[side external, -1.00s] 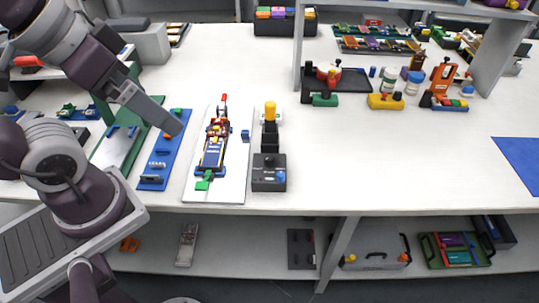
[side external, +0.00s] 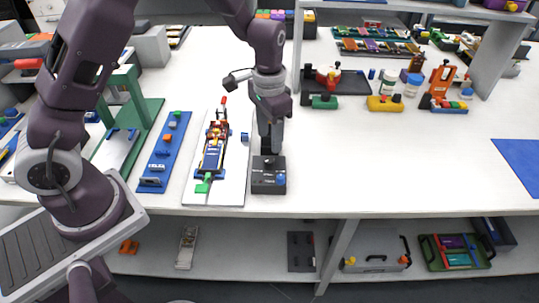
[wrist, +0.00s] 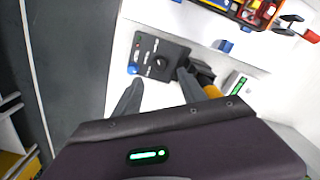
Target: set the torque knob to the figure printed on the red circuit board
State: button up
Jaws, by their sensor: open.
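A dark control box (side external: 268,182) stands near the table's front edge, right of the white board. In the wrist view the box (wrist: 148,72) shows a round black knob (wrist: 159,62), a blue button at one corner and small markings too small to read. My gripper (side external: 270,143) points down above the back of the box. In the wrist view the two fingers of my gripper (wrist: 157,90) are spread with nothing between them, and the knob lies ahead of the gap. I cannot pick out a red circuit board or its figure.
A white board (side external: 233,178) carrying a coloured assembly lies left of the box, with a blue strip (side external: 163,152) beyond. A yellow-topped device (wrist: 212,91) stands close to one finger. The table right of the box is clear up to a blue mat (side external: 518,160).

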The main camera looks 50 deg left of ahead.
aim_at(269, 159)
notch_tip(269, 159, down, 8)
jog(key=shift+r, duration=0.25)
grip_shut()
